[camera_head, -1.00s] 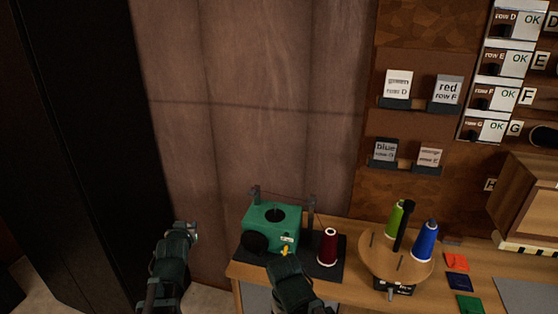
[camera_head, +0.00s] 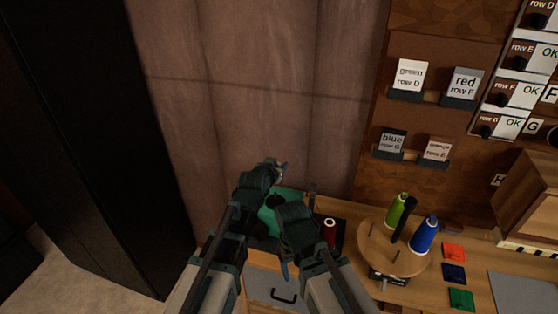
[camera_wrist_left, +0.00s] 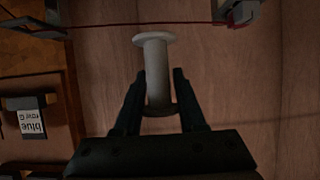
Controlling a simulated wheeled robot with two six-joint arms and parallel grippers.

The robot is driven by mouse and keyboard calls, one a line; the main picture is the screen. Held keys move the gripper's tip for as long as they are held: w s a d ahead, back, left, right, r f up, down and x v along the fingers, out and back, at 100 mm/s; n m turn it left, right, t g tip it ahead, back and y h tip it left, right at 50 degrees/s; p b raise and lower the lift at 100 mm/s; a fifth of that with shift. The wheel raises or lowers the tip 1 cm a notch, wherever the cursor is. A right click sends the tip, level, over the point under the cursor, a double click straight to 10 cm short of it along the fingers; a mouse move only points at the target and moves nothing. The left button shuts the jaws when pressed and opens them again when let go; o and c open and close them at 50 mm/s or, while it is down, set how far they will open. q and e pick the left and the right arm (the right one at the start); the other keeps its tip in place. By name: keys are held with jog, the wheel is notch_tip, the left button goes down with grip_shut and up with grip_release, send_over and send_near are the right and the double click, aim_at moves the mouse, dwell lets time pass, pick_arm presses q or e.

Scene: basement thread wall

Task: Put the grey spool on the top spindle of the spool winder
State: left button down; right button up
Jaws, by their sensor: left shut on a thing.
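The grey spool (camera_wrist_left: 156,70) is between the two fingers of my left gripper (camera_wrist_left: 158,105) in the left wrist view, its flanged end pointing away from the palm. In the head view my left gripper (camera_head: 280,171) is above and behind the green spool winder (camera_head: 267,217); the spool can hardly be made out there. The winder is largely covered by my arms, and its top spindle cannot be made out clearly. My right gripper's hand (camera_head: 293,215) is over the winder's right side; its fingers cannot be made out.
A red thread (camera_wrist_left: 150,23) crosses the left wrist view beyond the spool. A dark red spool (camera_head: 330,233) stands right of the winder. Further right, a round wooden stand (camera_head: 378,258) carries green (camera_head: 397,210) and blue (camera_head: 425,236) spools. A dark cabinet (camera_head: 95,150) stands left.

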pick_arm(q)
jog(key=shift+f, duration=0.15)
notch_tip(320, 180, down, 9)
jog(key=b, duration=0.8)
jog(key=shift+r+b, duration=0.2)
jog(key=shift+b, duration=0.2)
jog(key=shift+f+b, duration=0.35)
jog(key=shift+c, duration=2)
grip_release()
jog(key=shift+s+r, duration=0.1)
